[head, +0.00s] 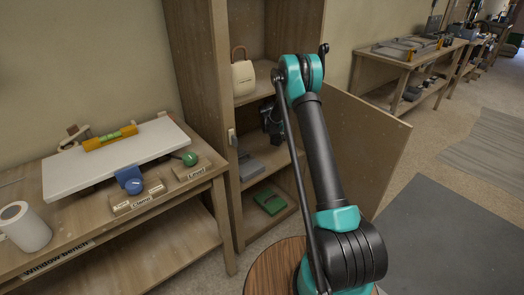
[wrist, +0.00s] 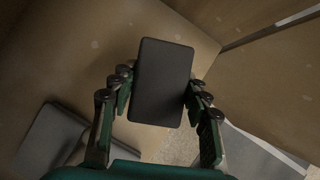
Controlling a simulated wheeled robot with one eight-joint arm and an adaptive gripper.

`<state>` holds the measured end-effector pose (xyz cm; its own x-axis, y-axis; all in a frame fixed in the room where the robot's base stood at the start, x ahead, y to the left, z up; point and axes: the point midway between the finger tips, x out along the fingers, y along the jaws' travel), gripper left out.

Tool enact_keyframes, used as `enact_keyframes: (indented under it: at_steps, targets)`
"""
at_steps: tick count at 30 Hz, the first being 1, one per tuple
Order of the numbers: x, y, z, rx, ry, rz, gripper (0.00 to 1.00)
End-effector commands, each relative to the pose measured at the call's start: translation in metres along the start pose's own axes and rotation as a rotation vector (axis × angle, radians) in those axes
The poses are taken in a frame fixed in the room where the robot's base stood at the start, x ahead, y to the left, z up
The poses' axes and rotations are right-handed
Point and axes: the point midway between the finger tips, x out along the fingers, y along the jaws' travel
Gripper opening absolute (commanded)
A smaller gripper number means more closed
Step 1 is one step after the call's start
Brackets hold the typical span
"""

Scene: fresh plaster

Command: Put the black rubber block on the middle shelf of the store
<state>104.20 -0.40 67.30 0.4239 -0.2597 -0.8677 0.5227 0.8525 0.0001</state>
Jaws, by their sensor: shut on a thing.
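The black rubber block (wrist: 165,60) is a dark flat rectangle in the wrist view. My gripper (wrist: 157,88) is shut on it, with a finger along each long side. In the head view my gripper (head: 271,122) is inside the open wooden store (head: 223,120), at the height of its middle compartment and mostly behind my arm; I cannot make out the block there. The middle shelf (head: 277,158) bears a grey object (head: 250,166) at its left, which shows in the wrist view (wrist: 50,140) too. I cannot tell whether the block touches the shelf.
A beige handled container (head: 243,78) stands on the shelf above. A green object (head: 270,202) lies on the bottom shelf. The store's door (head: 360,140) stands open at right. A window bench (head: 100,225) with a white board (head: 120,158) is at left.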

Motion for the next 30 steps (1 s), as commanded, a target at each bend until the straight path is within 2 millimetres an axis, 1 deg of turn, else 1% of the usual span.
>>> enact_keyframes:
  at_steps: [7, 16, 21, 23, 30]
  targets:
    - [0.037, 0.0, -0.021, 0.0, 0.0, 0.0, 0.11]
    - [0.059, 0.0, -0.034, 0.0, 0.0, 0.0, 0.11]
    - [0.079, 0.0, -0.045, 0.0, 0.0, 0.0, 0.11]
    - [0.082, 0.0, -0.047, 0.0, 0.0, 0.0, 0.11]
    - [0.083, 0.0, -0.048, 0.0, 0.0, 0.0, 0.11]
